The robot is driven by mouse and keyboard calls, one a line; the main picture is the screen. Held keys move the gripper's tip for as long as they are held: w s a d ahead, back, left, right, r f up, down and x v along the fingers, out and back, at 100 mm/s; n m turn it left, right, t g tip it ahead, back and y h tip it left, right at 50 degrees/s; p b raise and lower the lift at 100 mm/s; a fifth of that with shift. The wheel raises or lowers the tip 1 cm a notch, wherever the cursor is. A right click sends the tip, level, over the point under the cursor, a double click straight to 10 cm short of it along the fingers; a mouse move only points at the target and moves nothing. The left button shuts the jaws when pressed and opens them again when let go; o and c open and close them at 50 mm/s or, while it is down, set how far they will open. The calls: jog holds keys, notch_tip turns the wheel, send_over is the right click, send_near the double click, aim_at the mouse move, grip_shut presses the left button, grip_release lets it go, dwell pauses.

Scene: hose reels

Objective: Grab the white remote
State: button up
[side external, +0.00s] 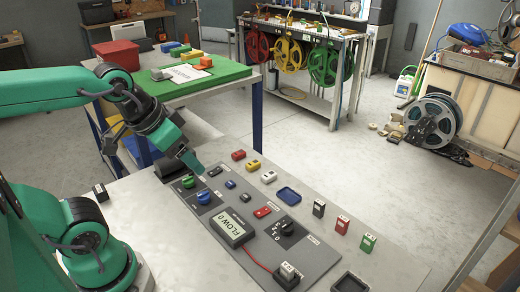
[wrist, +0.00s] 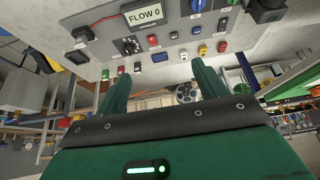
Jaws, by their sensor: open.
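Near it are a red item (side external: 238,155), a yellow item (side external: 254,165) and a blue tray (side external: 288,196). Black, red and green blocks stand to the right. The control panel has knobs, a FLOW 0 display (side external: 234,228) and a red cable to a pale-topped block (side external: 288,272).

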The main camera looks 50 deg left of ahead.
jog(key=shift+w, duration=0.1)
jog(key=n+g, duration=0.6)
jog(key=n, duration=1.2)
send_over(270, 175)
notch_tip(270, 175, down, 15)
jog(key=shift+f, duration=0.2)
jog(key=shift+a+f, duration=0.15)
jog(key=shift+f, duration=0.2)
jog(key=shift+f, duration=0.1)
jog(key=shift+f, duration=1.2)
